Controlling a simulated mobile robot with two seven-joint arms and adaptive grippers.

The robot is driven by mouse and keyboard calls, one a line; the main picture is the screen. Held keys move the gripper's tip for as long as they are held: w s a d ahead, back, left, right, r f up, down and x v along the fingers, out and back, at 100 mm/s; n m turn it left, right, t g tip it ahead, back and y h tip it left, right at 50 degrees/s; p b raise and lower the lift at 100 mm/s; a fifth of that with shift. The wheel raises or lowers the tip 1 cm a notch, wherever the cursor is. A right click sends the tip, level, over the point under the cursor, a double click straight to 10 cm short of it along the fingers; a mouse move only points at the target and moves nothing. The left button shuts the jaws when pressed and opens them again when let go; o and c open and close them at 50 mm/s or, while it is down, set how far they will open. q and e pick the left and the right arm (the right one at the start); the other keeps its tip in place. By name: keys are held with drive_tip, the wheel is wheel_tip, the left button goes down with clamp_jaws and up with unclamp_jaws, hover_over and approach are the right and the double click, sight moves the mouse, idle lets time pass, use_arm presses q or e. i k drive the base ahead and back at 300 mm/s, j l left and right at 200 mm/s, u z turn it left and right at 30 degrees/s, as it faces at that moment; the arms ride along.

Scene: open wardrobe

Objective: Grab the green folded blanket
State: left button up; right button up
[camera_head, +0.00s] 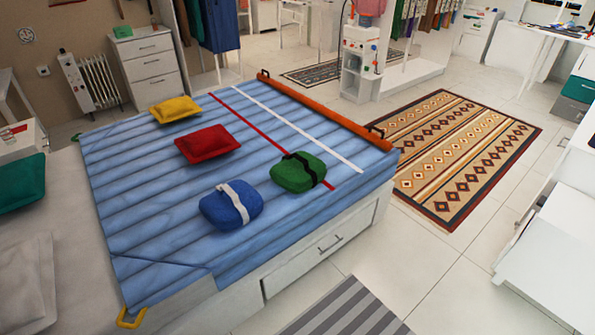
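The green folded blanket (288,178) lies on the blue bed cover (150,215), near the bed's right side. It is a rounded bundle with a black strap around it. It lies over part of a red stripe on the cover. A blue folded blanket (218,211) with a white strap lies to its left and nearer to me, apart from it. Neither of my grippers is in view.
A red pillow (207,144) and a yellow pillow (175,109) lie farther back on the bed. An orange bar (325,112) runs along the cover's far right edge. Open floor and a patterned rug (455,150) lie right of the bed. A striped grey mat (345,310) is in front.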

sight(300, 171)
drive_tip(key=i+l, duration=0.15)
drive_tip(key=i, duration=0.2)
drive_tip(key=i+l, duration=0.1)
drive_tip(key=i, duration=0.3)
drive_tip(key=i+l, duration=0.15)
drive_tip(key=i, duration=0.2)
drive_tip(key=u, duration=0.05)
